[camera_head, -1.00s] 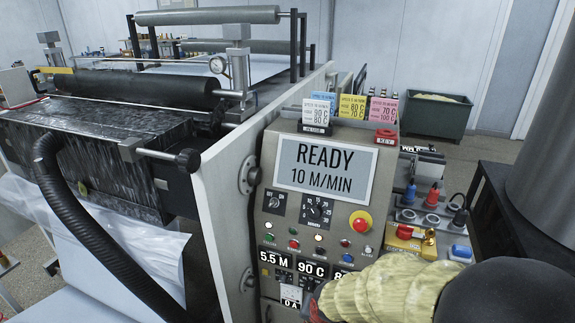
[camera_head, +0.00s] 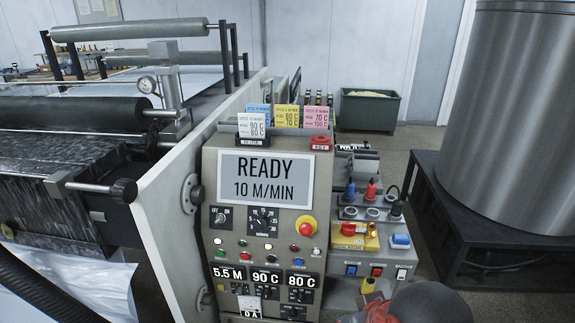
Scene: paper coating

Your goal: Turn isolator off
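The isolator (camera_head: 352,238) is a yellow box with a red handle on top, on the side shelf right of the control panel. A label below it appears to read "ISOLATOR". The handle's exact position is too small to tell. My gripper (camera_head: 378,312) shows only as a red and dark part at the bottom edge, below the isolator and apart from it. My dark, rounded arm link hides part of the view there. The fingertips are not clear, so I cannot tell whether the gripper is open or shut.
The control panel (camera_head: 232,242) has a "READY 10 M/MIN" screen (camera_head: 265,178) and a red emergency button (camera_head: 305,226). Coloured plugs (camera_head: 371,190) and a blue button (camera_head: 400,240) surround the isolator. A large metal drum (camera_head: 505,130) stands on a dark platform at right.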

